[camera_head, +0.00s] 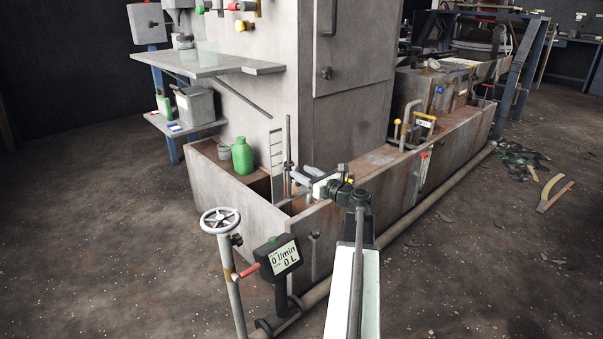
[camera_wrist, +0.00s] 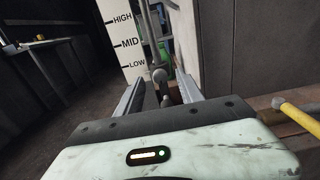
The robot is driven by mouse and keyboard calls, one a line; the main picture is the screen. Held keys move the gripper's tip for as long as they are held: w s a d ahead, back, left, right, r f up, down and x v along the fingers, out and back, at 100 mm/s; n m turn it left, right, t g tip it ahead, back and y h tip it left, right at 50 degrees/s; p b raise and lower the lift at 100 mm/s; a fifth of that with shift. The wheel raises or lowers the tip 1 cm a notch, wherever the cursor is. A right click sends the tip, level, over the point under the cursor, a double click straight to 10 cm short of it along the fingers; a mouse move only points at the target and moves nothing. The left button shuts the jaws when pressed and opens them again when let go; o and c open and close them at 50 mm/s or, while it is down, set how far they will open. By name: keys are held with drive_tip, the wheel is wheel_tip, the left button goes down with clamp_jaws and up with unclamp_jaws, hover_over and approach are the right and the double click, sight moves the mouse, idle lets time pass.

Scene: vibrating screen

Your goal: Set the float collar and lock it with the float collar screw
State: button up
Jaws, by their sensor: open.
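The thin grey float rod (camera_head: 289,135) stands upright in the open tank beside a pale level scale (camera_head: 277,150). A small dark fitting (camera_wrist: 165,78) sits on the rod near LOW and looks like the float collar. My gripper (camera_head: 297,176) is at the rod; its two fingers (camera_wrist: 160,95) are open, with the fitting's lower part between or just beyond them. Contact cannot be told. I cannot make out the collar screw.
The tank wall (camera_head: 330,235) runs below my arm. A green jug (camera_head: 242,155) stands at the tank's left. A handwheel (camera_head: 220,220) and a flow meter (camera_head: 279,257) stand in front. The tall grey cabinet (camera_head: 345,110) rises behind. A yellow handle (camera_wrist: 298,115) is at right in the wrist view.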

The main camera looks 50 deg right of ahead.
drive_tip(key=shift+w, duration=0.9)
